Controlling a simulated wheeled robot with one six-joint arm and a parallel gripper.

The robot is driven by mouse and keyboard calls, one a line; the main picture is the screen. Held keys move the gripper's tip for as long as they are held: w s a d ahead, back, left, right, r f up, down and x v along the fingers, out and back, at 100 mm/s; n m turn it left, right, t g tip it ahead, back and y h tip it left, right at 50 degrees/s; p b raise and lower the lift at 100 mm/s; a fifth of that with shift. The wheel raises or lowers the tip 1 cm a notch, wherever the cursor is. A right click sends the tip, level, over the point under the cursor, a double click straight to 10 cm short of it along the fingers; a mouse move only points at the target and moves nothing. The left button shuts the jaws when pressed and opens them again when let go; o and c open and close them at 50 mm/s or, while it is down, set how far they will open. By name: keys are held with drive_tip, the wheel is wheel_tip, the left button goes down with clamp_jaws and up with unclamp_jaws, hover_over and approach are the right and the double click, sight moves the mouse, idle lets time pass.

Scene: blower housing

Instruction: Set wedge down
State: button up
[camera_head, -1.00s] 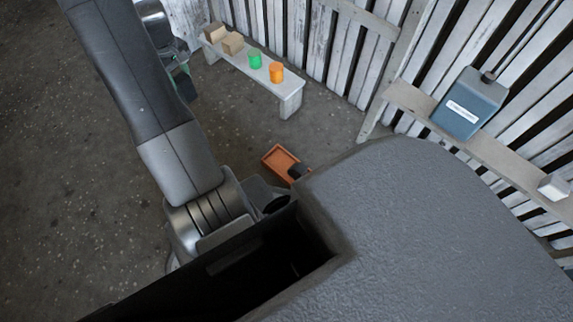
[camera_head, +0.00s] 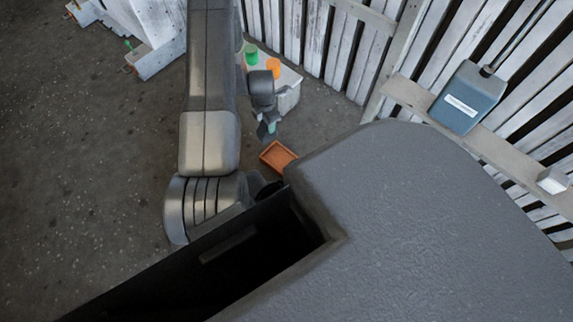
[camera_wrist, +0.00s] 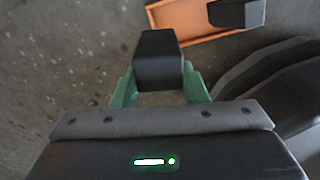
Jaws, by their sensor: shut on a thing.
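My gripper (camera_wrist: 160,88) has green fingers and is shut on a dark wedge (camera_wrist: 160,58), seen in the wrist view. The wedge is held above the grey floor, apart from the orange tray (camera_wrist: 165,20). In the head view my gripper (camera_head: 267,130) hangs just above and left of the tray (camera_head: 278,156), as seen there; the wedge's outline is hard to make out. A second dark block (camera_wrist: 237,13) lies at the tray in the wrist view; whether inside or on its rim I cannot tell.
A white bench (camera_head: 287,98) with a green cup (camera_head: 251,55) and an orange cup (camera_head: 273,67) stands behind my arm. A blue-grey box (camera_head: 468,98) is on the fence rail at right. Open floor lies to the left.

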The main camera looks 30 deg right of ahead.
drive_tip(key=s+f+b, duration=0.1)
drive_tip(key=f, duration=0.3)
drive_tip(key=s+d+f+n+b, duration=0.1)
drive_tip(key=f, duration=0.4)
drive_tip(key=s+f+n+b, duration=0.1)
drive_tip(key=s+f, duration=0.1)
drive_tip(key=f, duration=0.2)
drive_tip(key=shift+d+f+b, duration=0.15)
drive_tip(key=shift+d+b, duration=0.1)
drive_tip(key=shift+b, duration=0.05)
drive_tip(key=shift+f, duration=0.2)
drive_tip(key=o, duration=1.1)
drive_tip(key=shift+r, duration=0.1)
wheel_tip(320, 180, up, 12)
drive_tip(key=p, duration=0.4)
drive_tip(key=shift+r, duration=0.15)
